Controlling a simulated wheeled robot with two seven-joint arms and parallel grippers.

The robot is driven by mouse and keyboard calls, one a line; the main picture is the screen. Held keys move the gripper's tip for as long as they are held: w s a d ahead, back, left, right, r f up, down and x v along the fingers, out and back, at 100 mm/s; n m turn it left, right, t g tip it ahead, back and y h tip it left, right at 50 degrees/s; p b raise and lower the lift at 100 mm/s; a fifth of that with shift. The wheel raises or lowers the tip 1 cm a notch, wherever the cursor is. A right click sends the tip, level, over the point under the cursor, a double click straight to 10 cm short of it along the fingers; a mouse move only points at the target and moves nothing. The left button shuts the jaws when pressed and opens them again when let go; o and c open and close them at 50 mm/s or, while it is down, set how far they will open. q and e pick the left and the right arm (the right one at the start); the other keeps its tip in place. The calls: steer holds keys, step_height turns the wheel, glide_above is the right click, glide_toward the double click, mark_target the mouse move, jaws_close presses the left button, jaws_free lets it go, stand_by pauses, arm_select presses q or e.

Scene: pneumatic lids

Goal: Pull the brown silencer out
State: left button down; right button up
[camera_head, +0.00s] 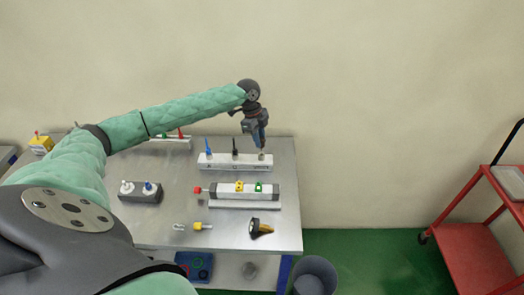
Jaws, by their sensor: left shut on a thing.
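My left gripper (261,146) reaches over the table from the left and points down at the right end of a white manifold block (222,162). It is shut on the small brown silencer (262,155) at that end. The silencer looks upright and sits at the block's top face; I cannot tell whether it is still seated. A blue fitting (208,147) and a black fitting (235,146) stand upright on the same block. My right gripper is not in view.
A grey block (140,191) sits left, and a black-and-yellow piece (261,228) front right. A red cart (475,260) stands right of the table.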

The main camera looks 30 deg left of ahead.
arm_select(q)
steer(key=shift+d+p+v, duration=0.25)
steer(key=shift+p+v, duration=0.05)
steer(key=shift+v, duration=0.65)
steer(key=shift+d+p+v, duration=0.2)
steer(key=shift+p+v, duration=0.05)
steer(key=shift+v, duration=0.75)
steer(key=shift+r, duration=0.1)
